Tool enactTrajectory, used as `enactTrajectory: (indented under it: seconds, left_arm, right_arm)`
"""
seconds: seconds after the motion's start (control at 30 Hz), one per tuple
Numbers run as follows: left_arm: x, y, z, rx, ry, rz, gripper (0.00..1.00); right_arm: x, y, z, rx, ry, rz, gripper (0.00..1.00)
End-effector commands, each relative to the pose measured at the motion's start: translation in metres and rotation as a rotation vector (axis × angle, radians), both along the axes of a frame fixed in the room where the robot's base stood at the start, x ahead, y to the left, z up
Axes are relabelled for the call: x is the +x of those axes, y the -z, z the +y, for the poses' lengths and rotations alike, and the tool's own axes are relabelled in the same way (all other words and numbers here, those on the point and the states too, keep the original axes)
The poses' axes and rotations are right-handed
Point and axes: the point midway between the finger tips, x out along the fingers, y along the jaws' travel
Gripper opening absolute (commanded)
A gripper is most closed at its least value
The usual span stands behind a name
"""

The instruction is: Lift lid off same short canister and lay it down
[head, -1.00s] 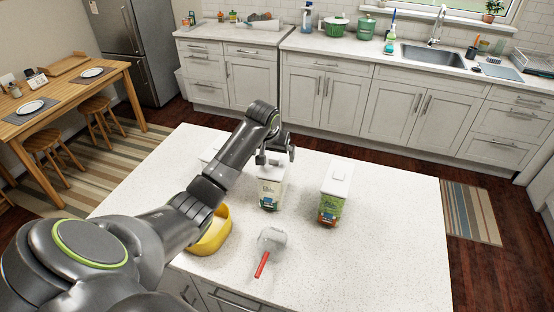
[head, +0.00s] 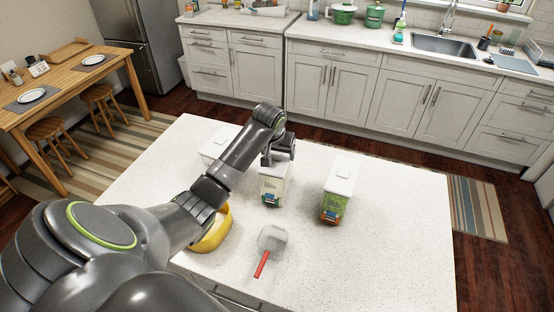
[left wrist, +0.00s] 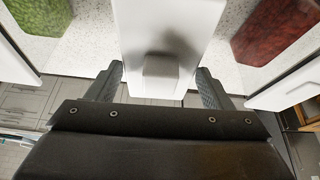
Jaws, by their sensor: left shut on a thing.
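A clear canister (head: 273,190) with pale contents and a printed label stands upright in the middle of the island. I cannot tell whether the lid is clear of the canister's rim. My right gripper is not in view.
Another canister (head: 338,190) with a white lid stands to the right. A third white lid (head: 217,141) shows partly behind my arm. A yellow bowl (head: 213,236) and a scoop with a red handle (head: 262,264) are in front. The island top (head: 380,255) is clear at right.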

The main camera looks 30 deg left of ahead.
Motion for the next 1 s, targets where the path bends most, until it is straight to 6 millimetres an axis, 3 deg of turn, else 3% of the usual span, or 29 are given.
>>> enactTrajectory:
  seconds: [0.27, 0.7, 1.0]
  left_arm:
    - [0.000, -0.005, 0.001, 0.002, -0.002, 0.001, 0.50]
    - [0.000, -0.085, 0.001, 0.003, -0.001, -0.002, 0.50]
    - [-0.001, -0.109, 0.000, 0.000, -0.001, 0.003, 0.50]
  right_arm:
    - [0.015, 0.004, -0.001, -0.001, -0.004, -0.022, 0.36]
    - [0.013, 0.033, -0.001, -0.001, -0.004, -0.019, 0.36]
    - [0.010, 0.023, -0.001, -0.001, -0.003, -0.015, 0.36]
